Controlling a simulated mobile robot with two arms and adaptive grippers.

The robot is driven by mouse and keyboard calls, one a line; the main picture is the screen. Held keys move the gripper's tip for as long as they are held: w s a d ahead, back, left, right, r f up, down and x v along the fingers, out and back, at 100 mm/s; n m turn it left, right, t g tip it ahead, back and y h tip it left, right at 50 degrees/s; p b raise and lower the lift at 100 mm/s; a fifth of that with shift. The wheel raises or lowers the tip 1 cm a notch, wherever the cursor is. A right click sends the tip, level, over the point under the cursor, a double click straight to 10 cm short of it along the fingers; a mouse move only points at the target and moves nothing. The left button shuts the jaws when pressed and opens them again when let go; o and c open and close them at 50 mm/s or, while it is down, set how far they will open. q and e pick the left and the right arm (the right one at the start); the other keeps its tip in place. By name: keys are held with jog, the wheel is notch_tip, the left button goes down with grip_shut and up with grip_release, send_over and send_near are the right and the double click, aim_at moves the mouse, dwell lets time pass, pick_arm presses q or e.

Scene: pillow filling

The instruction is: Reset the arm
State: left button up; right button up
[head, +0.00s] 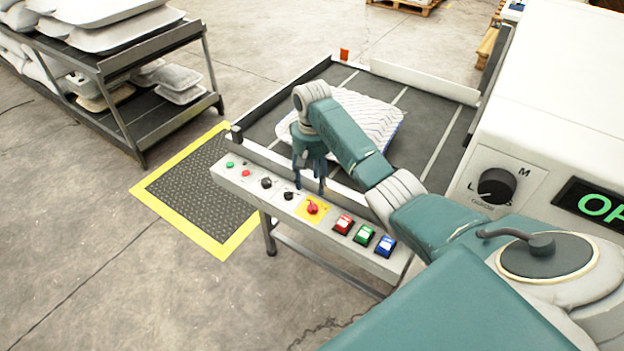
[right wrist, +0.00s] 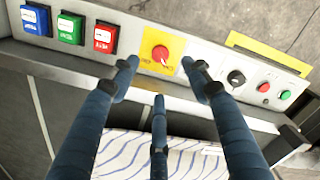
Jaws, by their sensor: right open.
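My right gripper (head: 310,185) hangs over the front control panel (head: 228,174) of the conveyor table, fingers down, open and empty. In the right wrist view its open fingers (right wrist: 160,75) frame the red rotary knob (right wrist: 160,54) on its yellow plate. That knob also shows in the head view (head: 312,208), just below the fingertips. Whether a finger touches it, I cannot tell. A white striped pillow (head: 372,125) lies flat on the dark table behind my arm, which covers part of it. My left gripper is not in view.
Red (head: 343,224), green (head: 364,235) and blue (head: 385,245) square buttons sit right of the knob. Smaller knobs and buttons are on its left. A white machine (head: 560,90) stands at right, a pillow rack (head: 130,70) at left. A yellow-edged mat (head: 195,185) lies on the floor.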

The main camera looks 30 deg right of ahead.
dwell(0.5)
jog(key=s+a+f+n+t, duration=0.1)
jog(key=s+a+f+n, duration=0.3)
jog(key=s+a+f, duration=0.85)
jog(key=s+a+r+n+t, duration=0.15)
jog(key=s+r, duration=0.35)
jog(key=s, duration=0.5)
jog(key=s+a+r+n+t, duration=0.1)
jog(key=s+a+r, duration=0.3)
jog(key=s, duration=0.6)
notch_tip(320, 180, down, 24)
jog(key=s+d+g, duration=0.1)
jog(key=s+d+f+g, duration=0.1)
jog(key=s+d+f, duration=0.2)
jog(key=s+f, duration=1.5)
